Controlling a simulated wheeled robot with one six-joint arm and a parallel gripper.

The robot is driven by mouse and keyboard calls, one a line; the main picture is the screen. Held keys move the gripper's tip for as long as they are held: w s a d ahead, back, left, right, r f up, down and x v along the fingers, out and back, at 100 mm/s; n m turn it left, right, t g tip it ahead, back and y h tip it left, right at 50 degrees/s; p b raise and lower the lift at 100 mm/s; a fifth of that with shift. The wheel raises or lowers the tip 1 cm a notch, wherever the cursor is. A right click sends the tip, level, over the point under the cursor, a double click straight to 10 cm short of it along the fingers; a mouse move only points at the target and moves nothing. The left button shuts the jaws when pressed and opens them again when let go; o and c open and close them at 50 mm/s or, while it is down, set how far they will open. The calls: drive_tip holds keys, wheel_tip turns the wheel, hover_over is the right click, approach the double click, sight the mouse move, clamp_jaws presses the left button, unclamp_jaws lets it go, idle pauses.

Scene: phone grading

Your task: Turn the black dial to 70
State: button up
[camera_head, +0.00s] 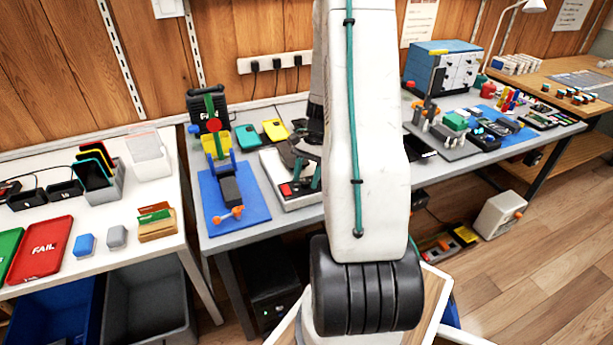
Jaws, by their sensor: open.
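My gripper (304,178) is partly visible left of my white arm, over a light control box (308,199) with a red button (286,189). Its dark, teal-edged fingers look apart, with nothing seen between them. The box lies on the grey middle bench, and my arm hides its right part. I cannot make out the black dial or its setting; it may be hidden behind my gripper or arm. I cannot tell whether the fingers touch the box.
A blue mat (251,211) with a clamp fixture lies left of the box. Teal (247,137) and yellow (276,130) phone-like pieces lie behind. A red FAIL tray (41,250) is on the left table.

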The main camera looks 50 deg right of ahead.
drive_tip(key=v, duration=0.7)
drive_tip(key=shift+d+r, duration=0.2)
drive_tip(key=shift+r, duration=0.15)
drive_tip(key=s+a+r+n+h, duration=0.1)
drive_tip(key=s+a+r+n, duration=0.3)
drive_tip(key=a, duration=0.7)
drive_tip(key=s+a+r+n+t+h, duration=0.1)
drive_tip(key=s+a+r+n, duration=0.4)
drive_tip(key=a, duration=0.7)
drive_tip(key=s+a+r+n+h, duration=0.2)
drive_tip(key=s+a+r+n, duration=0.2)
drive_tip(key=a+r+n, duration=0.4)
drive_tip(key=a+r, duration=0.2)
drive_tip(key=a, duration=0.1)
drive_tip(key=shift+s+a+r+t, duration=0.2)
drive_tip(key=shift+a+r+t, duration=0.1)
drive_tip(key=shift+t, duration=0.1)
